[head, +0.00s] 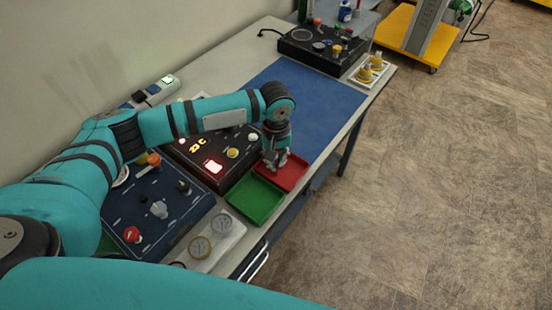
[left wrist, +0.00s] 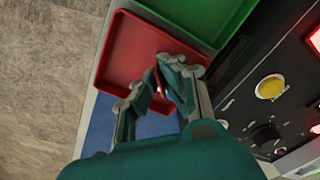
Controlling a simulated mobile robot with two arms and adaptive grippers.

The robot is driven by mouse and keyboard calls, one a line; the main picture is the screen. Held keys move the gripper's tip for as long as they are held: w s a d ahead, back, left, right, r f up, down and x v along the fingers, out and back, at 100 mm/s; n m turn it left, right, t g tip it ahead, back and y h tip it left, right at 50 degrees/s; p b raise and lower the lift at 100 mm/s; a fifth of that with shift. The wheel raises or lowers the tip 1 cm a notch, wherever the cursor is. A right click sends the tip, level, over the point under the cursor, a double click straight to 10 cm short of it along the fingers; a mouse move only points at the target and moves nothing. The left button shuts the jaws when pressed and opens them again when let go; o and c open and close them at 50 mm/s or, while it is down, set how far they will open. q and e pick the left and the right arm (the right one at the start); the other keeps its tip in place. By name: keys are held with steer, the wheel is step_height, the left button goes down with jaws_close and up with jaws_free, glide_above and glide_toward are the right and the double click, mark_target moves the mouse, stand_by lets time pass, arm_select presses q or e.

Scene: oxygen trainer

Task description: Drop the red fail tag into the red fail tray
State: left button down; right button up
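The red fail tray (head: 294,174) lies on the bench in front of the black panel; it also fills the upper middle of the left wrist view (left wrist: 128,45). My left gripper (head: 270,164) points down at the tray's left part, and its fingertips show over the tray in the left wrist view (left wrist: 158,78). The fingertips are close together. A thin pale and reddish sliver shows between them, but I cannot tell whether it is the red fail tag. No tag shows clearly in either view. My right gripper is out of view.
A green tray (head: 255,199) adjoins the red one. The black panel (head: 212,158) with lit red display stands behind them, a blue panel (head: 160,207) to the left. The blue mat (head: 318,100) is clear. The bench's front edge is close to the trays.

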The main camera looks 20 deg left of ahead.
arm_select(q)
steer(key=c, duration=1.4)
jaws_free()
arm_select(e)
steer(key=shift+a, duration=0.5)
arm_select(q)
steer(key=shift+r, duration=0.15)
step_height(320, 180, up, 12)
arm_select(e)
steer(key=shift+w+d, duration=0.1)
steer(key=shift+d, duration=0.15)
